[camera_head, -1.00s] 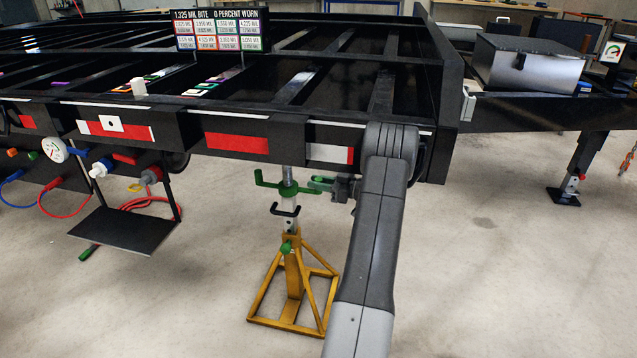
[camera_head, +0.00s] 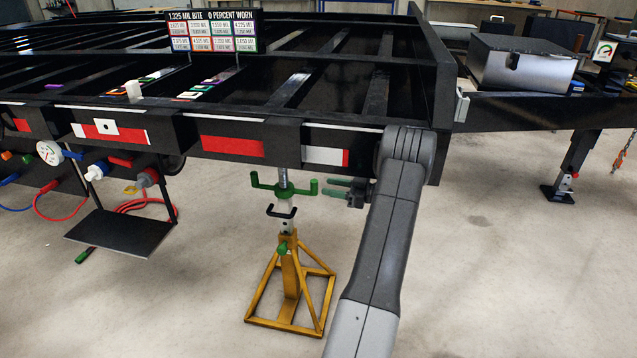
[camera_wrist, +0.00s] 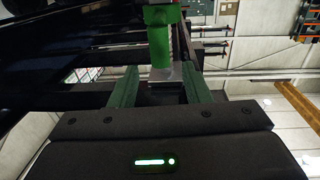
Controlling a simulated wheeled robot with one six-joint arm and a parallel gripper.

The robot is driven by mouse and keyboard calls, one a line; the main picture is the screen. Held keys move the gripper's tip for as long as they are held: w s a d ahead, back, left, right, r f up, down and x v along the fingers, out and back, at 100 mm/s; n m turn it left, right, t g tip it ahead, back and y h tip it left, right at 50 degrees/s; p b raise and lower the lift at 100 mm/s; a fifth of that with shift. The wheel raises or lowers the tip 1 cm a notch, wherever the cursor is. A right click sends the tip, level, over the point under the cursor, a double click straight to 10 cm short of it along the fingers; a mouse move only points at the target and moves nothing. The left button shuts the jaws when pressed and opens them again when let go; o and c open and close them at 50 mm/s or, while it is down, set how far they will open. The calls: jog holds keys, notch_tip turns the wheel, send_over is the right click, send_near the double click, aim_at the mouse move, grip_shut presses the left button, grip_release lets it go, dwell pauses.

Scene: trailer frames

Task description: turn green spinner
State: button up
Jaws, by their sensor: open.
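The green spinner (camera_head: 284,190) is a bar with upturned ends, on the threaded post of a yellow jack stand under the trailer frame's edge. My gripper (camera_head: 332,187) is just right of the spinner's right end, its green fingers pointing left towards it. A small gap shows between them in the head view. In the wrist view my gripper (camera_wrist: 160,72) has its two green fingers spread apart. A green upright part (camera_wrist: 160,35) and a grey metal piece (camera_wrist: 166,76) show in line with the gap. Nothing is gripped. My arm hides part of the frame.
The yellow stand (camera_head: 290,285) rests on open concrete floor. The black trailer frame (camera_head: 350,140) is close above the gripper. A black shelf (camera_head: 122,232) and hoses hang to the left. A landing leg (camera_head: 575,165) stands at the right.

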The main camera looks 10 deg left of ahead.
aim_at(314, 192)
jog(key=s+d+p, duration=0.1)
jog(key=d, duration=0.6)
jog(key=shift+s+d, duration=0.15)
jog(key=shift+d, duration=0.05)
jog(key=a+b, duration=0.1)
jog(key=a, duration=0.3)
jog(key=w+a, duration=0.1)
jog(key=a, duration=0.4)
jog(key=w+a+b, duration=0.1)
jog(key=a, duration=0.3)
jog(key=shift+w+a+b, duration=0.2)
jog(key=shift+a+b, duration=0.1)
jog(key=shift+b, duration=0.05)
jog(key=shift+s, duration=0.15)
